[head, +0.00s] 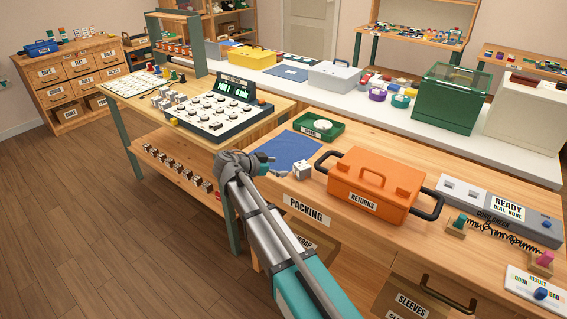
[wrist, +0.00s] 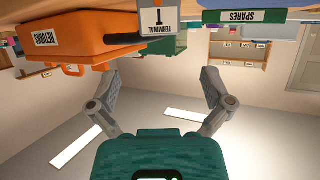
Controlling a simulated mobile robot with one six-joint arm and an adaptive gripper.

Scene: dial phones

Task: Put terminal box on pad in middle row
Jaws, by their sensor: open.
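The terminal box (wrist: 160,20) is a small white block with a "TERMINAL 1" label, at the top of the upside-down wrist view. In the head view a small white block (head: 302,171), apparently the same box, stands on the packing bench by the near right corner of a blue pad (head: 288,150). A second blue pad (head: 287,73) lies on the long white bench behind. My gripper (wrist: 160,75) is open and empty, its fingers spread, with the box beyond them. In the head view my gripper (head: 268,162) is left of the box, partly hidden by its own wrist.
The orange RETURNS box (head: 372,187) stands close right of the terminal box. The green SPARES tray (head: 318,127) is behind it. A dial panel (head: 218,112) is on the left table. A grey case (head: 334,76) and a green cabinet (head: 447,98) stand on the white bench.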

